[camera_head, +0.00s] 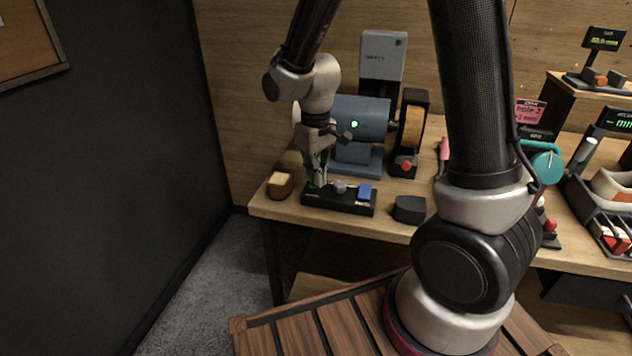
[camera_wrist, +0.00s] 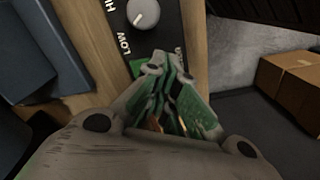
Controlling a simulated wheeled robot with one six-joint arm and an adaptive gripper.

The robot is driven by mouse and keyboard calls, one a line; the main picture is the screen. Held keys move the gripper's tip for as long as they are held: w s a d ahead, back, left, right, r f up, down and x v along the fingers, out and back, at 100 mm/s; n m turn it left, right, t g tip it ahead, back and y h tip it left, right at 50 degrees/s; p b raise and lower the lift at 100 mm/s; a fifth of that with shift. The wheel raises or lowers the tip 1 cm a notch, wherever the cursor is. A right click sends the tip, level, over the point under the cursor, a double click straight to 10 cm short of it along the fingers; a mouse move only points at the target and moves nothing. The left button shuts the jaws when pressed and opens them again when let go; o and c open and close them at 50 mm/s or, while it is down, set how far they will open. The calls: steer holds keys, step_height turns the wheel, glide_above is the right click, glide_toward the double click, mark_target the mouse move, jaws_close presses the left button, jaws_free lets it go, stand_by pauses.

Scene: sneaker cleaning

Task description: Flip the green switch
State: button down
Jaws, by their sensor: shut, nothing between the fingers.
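The black control panel (camera_head: 338,207) lies near the left front edge of the bench, with a grey knob (camera_head: 341,186) in its middle and a blue switch (camera_head: 365,192) at its right end. My gripper (camera_head: 319,182) points down over the panel's left end, its fingers shut and empty. In the wrist view my gripper (camera_wrist: 167,68) is at the panel's end, beside the knob (camera_wrist: 143,13) marked HI and LOW. Green shows at and beside the fingertips. I cannot tell finger green from switch green, so the switch's position and any contact are unclear.
A small brown pot (camera_head: 280,186) stands left of the panel, and a dark block (camera_head: 409,209) to its right. A blue machine (camera_head: 361,120) with a lit green light stands close behind. A brown box (camera_wrist: 292,82) shows in the wrist view.

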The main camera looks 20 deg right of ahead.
steer(key=shift+f, duration=0.45)
steer(key=shift+r, duration=3.5)
steer(key=shift+s+d, duration=0.1)
steer(key=shift+s, duration=0.2)
steer(key=s+d+r+m+t, duration=0.2)
steer(key=s+d+r, duration=0.5)
steer(key=s, duration=0.2)
steer(key=s+d+r+m+t, duration=0.2)
steer(key=s+d+r+m, duration=0.1)
steer(key=s+d+r, duration=0.4)
steer(key=shift+s+d, duration=0.3)
steer(key=shift+s, duration=0.9)
